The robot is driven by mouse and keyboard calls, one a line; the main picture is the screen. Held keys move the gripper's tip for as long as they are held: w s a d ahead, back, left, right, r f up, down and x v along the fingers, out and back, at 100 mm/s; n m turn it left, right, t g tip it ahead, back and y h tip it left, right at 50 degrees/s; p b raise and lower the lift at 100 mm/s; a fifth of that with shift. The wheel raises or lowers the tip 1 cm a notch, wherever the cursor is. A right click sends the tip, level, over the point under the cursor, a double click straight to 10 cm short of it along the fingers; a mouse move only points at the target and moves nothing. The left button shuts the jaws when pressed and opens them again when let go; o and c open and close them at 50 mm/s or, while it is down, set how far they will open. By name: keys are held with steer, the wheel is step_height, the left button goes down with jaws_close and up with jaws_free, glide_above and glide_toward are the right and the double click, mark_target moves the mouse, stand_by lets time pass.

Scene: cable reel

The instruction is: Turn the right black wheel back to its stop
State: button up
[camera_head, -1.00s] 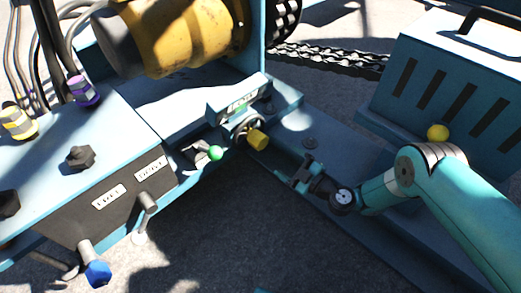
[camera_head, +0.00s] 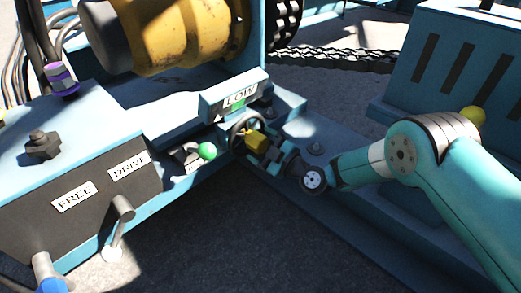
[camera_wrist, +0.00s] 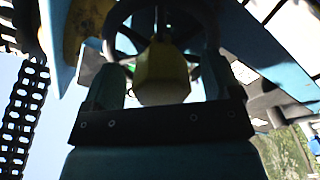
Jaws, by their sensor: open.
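The black wheel (camera_head: 233,130), a ring with spokes, stands below the LOW sign on the blue machine. A yellow knob (camera_head: 256,141) sticks out from it toward my gripper. My gripper (camera_head: 266,150) is at the knob from the lower right, with its fingers open. In the wrist view the yellow knob (camera_wrist: 162,70) lies between the two fingers, with a gap showing on either side. The wheel's rim and spokes (camera_wrist: 121,38) show behind the knob. Part of the wheel is hidden by the knob and my fingers.
A green-tipped lever (camera_head: 206,151) is just left of the wheel. The LOW sign (camera_head: 240,97) is above it. A box with FREE and DRIVE labels (camera_head: 98,182) and a lever (camera_head: 120,212) is at left. A slotted blue box (camera_head: 450,70) stands at right.

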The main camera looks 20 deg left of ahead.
steer(key=shift+w+a, duration=0.2)
steer(key=shift+a, duration=0.25)
steer(key=shift+c, duration=0.2)
steer(key=c, duration=1.2)
steer(key=shift+c, duration=0.2)
steer(key=shift+s+a, duration=0.1)
